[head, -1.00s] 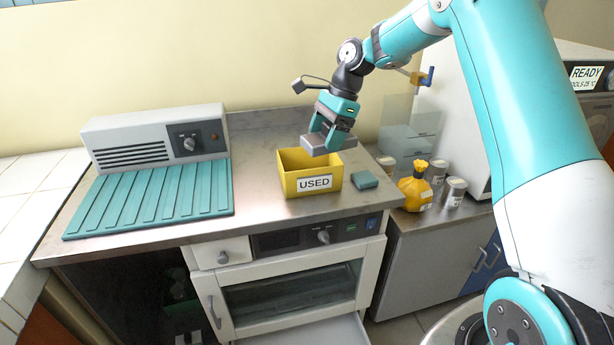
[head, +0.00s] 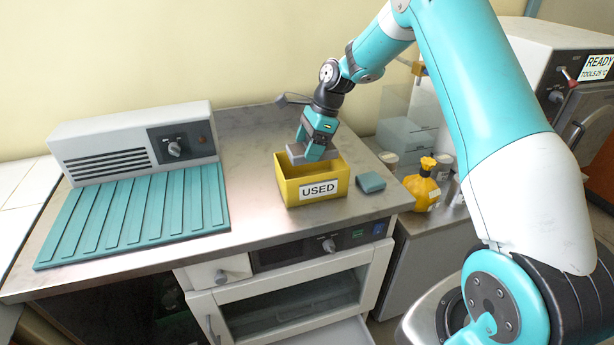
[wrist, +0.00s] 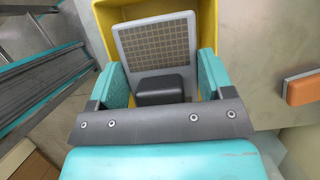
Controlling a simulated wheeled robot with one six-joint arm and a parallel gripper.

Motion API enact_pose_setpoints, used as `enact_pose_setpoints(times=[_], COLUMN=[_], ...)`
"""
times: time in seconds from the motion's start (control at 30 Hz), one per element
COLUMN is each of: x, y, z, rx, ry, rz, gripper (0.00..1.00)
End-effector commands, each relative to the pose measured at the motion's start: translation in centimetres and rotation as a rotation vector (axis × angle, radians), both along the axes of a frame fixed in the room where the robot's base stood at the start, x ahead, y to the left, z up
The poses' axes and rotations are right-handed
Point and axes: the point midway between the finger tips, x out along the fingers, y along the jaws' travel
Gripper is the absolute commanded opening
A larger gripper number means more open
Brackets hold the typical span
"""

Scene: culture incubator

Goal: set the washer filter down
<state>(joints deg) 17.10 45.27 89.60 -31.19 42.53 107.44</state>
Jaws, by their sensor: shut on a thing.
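The washer filter (wrist: 158,48) is a pale grey frame with a tan mesh and a dark block-shaped grip. My gripper (head: 312,154) is shut on it, with a teal finger on each side of the dark grip in the wrist view (wrist: 160,88). In the head view the filter (head: 294,153) shows as a grey plate at the mouth of the yellow bin (head: 285,190) labelled USED. The wrist view shows the bin's yellow wall (wrist: 206,20) around it. Whether the filter touches the bin floor is hidden.
A teal block (head: 370,182) lies right of the bin; its other side looks orange in the wrist view (wrist: 303,88). A ribbed teal mat (head: 140,215) and grey unit (head: 130,145) stand left. A yellow bottle (head: 421,187) stands right. Bare counter lies between mat and bin.

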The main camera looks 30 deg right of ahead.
Motion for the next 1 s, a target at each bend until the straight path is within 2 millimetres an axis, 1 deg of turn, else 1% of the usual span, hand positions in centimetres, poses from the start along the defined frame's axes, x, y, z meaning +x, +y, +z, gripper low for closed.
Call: enact_pose_setpoints(times=[0.03, 0.1, 0.2, 0.43, 0.63, 0.7, 1.0], x=[-0.1, 0.0, 0.0, 0.1, 0.0, 0.1, 0.1], y=[0.1, 0.1, 0.1, 0.3, 0.3, 0.3, 0.3], z=[-1.3, -2.8, -4.4, -6.2, -9.2, -9.6, -9.9], rx=[0.001, 0.001, 0.0, 0.0, 0.001, 0.0, 0.0], ry=[0.005, 0.004, 0.001, 0.001, 0.002, -0.001, -0.001], rz=[0.001, 0.002, 0.003, 0.005, 0.005, 0.005, 0.005], gripper=[0.47, 0.47, 0.47, 0.47, 0.47, 0.47, 0.47])
